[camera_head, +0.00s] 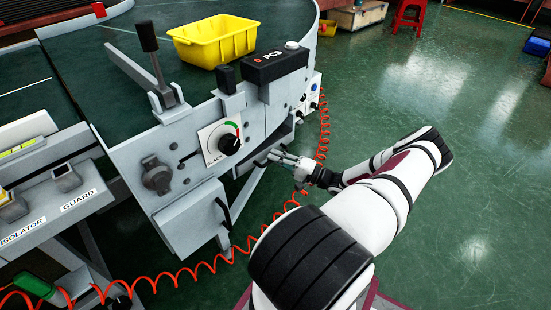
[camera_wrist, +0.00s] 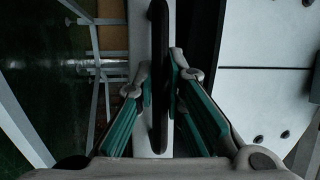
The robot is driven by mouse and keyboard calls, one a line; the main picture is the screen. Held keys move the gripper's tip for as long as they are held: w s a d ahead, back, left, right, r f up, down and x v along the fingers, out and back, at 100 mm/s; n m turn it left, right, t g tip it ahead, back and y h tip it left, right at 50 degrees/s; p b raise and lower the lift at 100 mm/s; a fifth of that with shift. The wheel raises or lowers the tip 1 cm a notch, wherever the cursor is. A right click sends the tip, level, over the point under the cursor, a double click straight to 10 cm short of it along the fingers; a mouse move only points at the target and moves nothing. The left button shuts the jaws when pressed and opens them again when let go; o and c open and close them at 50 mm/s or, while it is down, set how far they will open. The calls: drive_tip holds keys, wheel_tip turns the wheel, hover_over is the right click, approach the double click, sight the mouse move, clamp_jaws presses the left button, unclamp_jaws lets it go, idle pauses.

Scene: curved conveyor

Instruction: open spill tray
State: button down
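In the wrist view, a long black bar handle (camera_wrist: 159,110) stands on a narrow light-grey front (camera_wrist: 139,35). This may be the spill tray's front; no label shows. My gripper (camera_wrist: 160,82) has one fingertip on each side of the handle, drawn in close against it. It looks shut on the handle, though a thin gap on the left cannot be ruled out. The handle there is mostly hidden by the fingers.
A red coiled hose (camera_head: 323,130) hangs close behind my gripper and loops along the floor. The housing carries a black knob (camera_head: 229,144) and a lever (camera_head: 148,38). A yellow bin (camera_head: 214,42) sits on the belt.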

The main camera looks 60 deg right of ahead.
drive_tip(key=s+a+p, duration=0.1)
drive_tip(key=s+a, duration=0.1)
drive_tip(key=s, duration=0.8)
drive_tip(key=s+a+p, duration=0.1)
drive_tip(key=s+a, duration=0.2)
drive_tip(key=s, duration=0.7)
drive_tip(key=shift+s, duration=0.4)
drive_tip(key=shift+f, duration=0.1)
drive_tip(key=c, duration=1.7)
unclamp_jaws()
drive_tip(key=shift+o, duration=0.2)
drive_tip(key=v, duration=1.2)
